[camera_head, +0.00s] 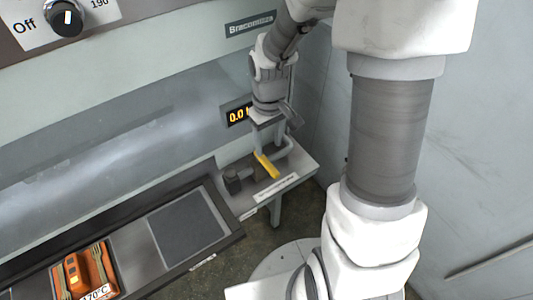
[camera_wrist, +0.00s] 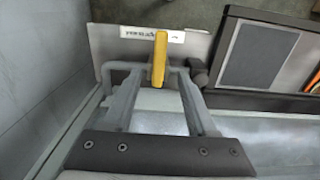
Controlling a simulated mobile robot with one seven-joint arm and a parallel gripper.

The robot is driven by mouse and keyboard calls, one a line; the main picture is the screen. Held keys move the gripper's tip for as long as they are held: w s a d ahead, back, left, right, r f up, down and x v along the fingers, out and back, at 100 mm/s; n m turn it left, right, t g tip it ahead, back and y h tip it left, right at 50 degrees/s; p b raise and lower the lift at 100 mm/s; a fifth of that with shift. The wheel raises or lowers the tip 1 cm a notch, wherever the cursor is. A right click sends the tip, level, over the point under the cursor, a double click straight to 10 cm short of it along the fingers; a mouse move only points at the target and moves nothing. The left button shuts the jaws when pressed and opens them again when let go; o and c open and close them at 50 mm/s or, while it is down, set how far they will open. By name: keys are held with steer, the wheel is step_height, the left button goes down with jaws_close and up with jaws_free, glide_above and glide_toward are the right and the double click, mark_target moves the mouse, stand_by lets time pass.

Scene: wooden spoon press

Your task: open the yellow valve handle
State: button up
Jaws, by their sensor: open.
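The yellow valve handle (camera_head: 266,165) is a short bar on grey pipework at the right end of the machine, over a small grey shelf. In the wrist view the yellow handle (camera_wrist: 159,58) points away from me, between the lines of my two fingers. My gripper (camera_wrist: 156,76) is open, with one finger to each side of the handle's near end. I cannot tell how far the fingertips are above it or whether they touch. In the head view my gripper (camera_head: 274,134) is just above the handle, partly hidden by my wrist.
A dark valve body or knob (camera_head: 232,180) sits left of the handle. A lit display (camera_head: 238,115) is behind my wrist. The grey shelf (camera_head: 300,168) carries a white label. To the left lie a dark square plate (camera_head: 186,229) and an orange tray (camera_head: 84,274). A wall (camera_head: 480,150) closes the right.

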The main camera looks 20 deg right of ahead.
mark_target(268, 164)
step_height(268, 164, down, 8)
steer(key=shift+r, duration=0.1)
stand_by(0.4)
jaws_close()
stand_by(1.2)
